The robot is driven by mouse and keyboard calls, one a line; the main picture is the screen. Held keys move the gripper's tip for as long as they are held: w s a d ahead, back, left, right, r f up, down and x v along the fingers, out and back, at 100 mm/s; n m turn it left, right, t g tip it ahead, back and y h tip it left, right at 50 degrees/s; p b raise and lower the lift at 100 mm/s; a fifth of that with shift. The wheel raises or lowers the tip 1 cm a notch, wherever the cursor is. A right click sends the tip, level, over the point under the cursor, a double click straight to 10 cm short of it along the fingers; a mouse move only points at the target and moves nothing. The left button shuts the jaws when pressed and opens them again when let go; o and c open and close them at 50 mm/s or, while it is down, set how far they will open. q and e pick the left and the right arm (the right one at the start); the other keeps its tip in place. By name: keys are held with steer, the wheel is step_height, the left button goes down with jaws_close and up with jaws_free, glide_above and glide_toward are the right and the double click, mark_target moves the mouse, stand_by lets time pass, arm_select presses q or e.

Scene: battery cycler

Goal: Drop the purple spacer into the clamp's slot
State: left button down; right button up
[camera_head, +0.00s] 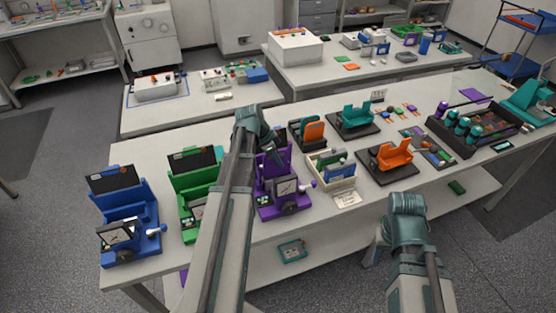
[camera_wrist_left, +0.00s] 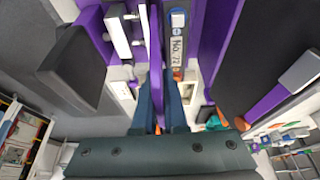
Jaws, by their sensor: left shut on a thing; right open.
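The purple clamp (camera_head: 275,185) stands on the long white table, with a gauge and a lever knob at its front. My left gripper (camera_head: 272,146) is at the top rear of this clamp, with its fingers mostly hidden in the head view. In the left wrist view, my left gripper (camera_wrist_left: 160,108) is shut on the thin purple spacer (camera_wrist_left: 155,62), seen edge-on. The spacer lies beside a blue-grey cell (camera_wrist_left: 178,50) labelled No. 72, between the clamp's purple walls (camera_wrist_left: 208,35). I cannot tell how deep it sits. My right arm shows at lower right; its gripper is out of sight.
A green clamp (camera_head: 192,190) and a blue clamp (camera_head: 128,215) stand left of the purple one. A cream bin (camera_head: 331,175) with cells is close on its right. Orange (camera_head: 390,155) and teal (camera_head: 355,118) holders stand farther right.

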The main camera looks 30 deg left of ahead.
arm_select(q)
steer(key=shift+f+b, duration=0.55)
steer(key=shift+f, duration=0.1)
steer(key=shift+r, duration=0.15)
steer(key=shift+f, duration=0.2)
steer(key=shift+s, duration=0.15)
steer(key=c, duration=0.9)
jaws_free()
steer(key=shift+d, duration=0.1)
